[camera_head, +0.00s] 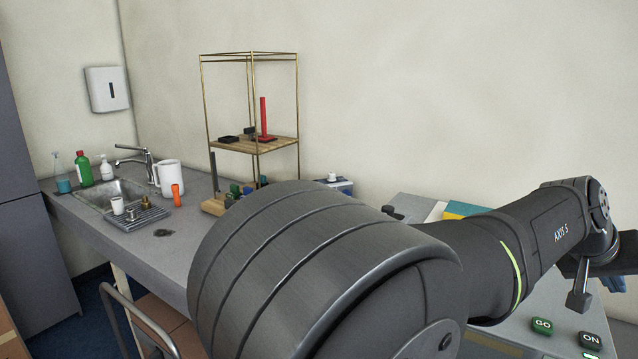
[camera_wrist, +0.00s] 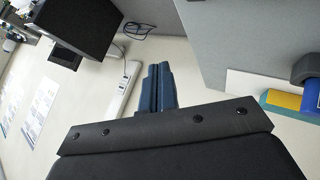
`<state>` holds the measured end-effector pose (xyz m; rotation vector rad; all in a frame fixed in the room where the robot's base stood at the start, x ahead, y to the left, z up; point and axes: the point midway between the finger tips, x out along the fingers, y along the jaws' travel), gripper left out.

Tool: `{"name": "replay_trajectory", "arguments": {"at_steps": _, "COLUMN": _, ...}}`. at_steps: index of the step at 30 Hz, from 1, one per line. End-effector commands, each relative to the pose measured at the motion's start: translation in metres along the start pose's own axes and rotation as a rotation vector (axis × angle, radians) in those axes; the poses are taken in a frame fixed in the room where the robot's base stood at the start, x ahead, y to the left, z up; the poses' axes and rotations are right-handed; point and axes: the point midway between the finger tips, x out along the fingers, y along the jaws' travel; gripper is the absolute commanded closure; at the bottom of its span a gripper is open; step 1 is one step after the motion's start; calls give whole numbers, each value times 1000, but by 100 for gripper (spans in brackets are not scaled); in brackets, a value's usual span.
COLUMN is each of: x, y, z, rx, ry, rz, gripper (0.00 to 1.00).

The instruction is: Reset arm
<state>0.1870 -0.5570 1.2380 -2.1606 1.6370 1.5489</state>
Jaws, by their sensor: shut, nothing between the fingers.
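My gripper (camera_wrist: 159,75) is shut and empty in the wrist view, its two blue fingers side by side. In the head view my dark arm fills the lower middle and reaches to the right edge, where only a bit of the gripper's blue (camera_head: 613,284) shows. In the wrist view the fingers are above a pale surface (camera_wrist: 70,115), and I see nothing touching them.
Right of the arm are a green GO button (camera_head: 542,325) and an ON button (camera_head: 590,341). A wire-frame shelf (camera_head: 235,145) holds a red stand. A sink (camera_head: 105,192) is at left. The wrist view shows a black box (camera_wrist: 85,25) and a yellow-and-blue block (camera_wrist: 285,100).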

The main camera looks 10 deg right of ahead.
Motion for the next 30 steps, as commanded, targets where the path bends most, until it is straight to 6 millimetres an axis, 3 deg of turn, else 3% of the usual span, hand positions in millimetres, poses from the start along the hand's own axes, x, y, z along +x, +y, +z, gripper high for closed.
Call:
{"name": "replay_trajectory", "arguments": {"at_steps": 7, "x": 10, "y": -7, "z": 8, "rx": -3, "ry": -3, "rz": 0, "gripper": 100}}
{"name": "replay_trajectory", "arguments": {"at_steps": 14, "x": 39, "y": -28, "z": 29, "rx": -3, "ry": -5, "rz": -2, "gripper": 100}}
{"name": "replay_trajectory", "arguments": {"at_steps": 17, "x": 24, "y": -17, "z": 17, "rx": 2, "ry": 5, "rz": 3, "gripper": 100}}
{"name": "replay_trajectory", "arguments": {"at_steps": 20, "x": 41, "y": -29, "z": 30, "rx": -2, "ry": -2, "rz": -1, "gripper": 100}}
{"name": "replay_trajectory", "arguments": {"at_steps": 28, "x": -2, "y": 2, "z": -2, "rx": 2, "ry": 4, "rz": 2, "gripper": 100}}
{"name": "replay_trajectory", "arguments": {"at_steps": 30, "x": -11, "y": -14, "z": 3, "rx": -2, "ry": 6, "rz": -21, "gripper": 100}}
